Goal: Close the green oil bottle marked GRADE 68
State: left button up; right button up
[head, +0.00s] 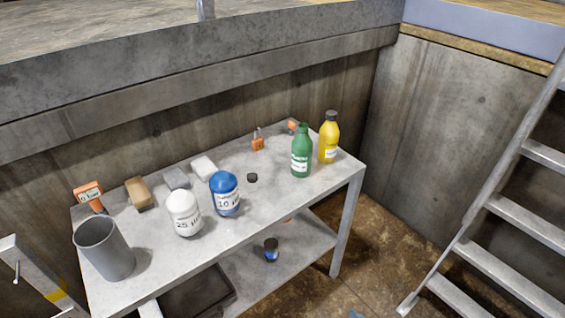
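The green oil bottle (301,155) stands upright near the right end of the grey table, with a white label too small to read surely. No cap shows on its neck. A small dark cap (252,178) lies flat on the table top to the left of the bottle, apart from it. A yellow bottle (329,138) with a dark cap on it stands just right of and behind the green one. Neither of my grippers is in the head view.
On the table (262,207) also stand a blue container (225,195), a white container (185,216) and a grey bin (105,250). An orange padlock (257,145) lies behind the cap. A metal ladder (500,205) rises at the right. The table's front right is clear.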

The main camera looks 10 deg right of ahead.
aim_at(302, 145)
jog(key=i+l, duration=0.15)
jog(key=l, duration=0.15)
jog(key=i+l, duration=0.2)
jog(key=l, duration=0.15)
jog(key=i+l+u, duration=0.1)
jog(key=l, duration=0.2)
jog(key=i+l, duration=0.2)
jog(key=l, duration=0.15)
jog(key=i+l, duration=0.15)
jog(key=l, duration=0.15)
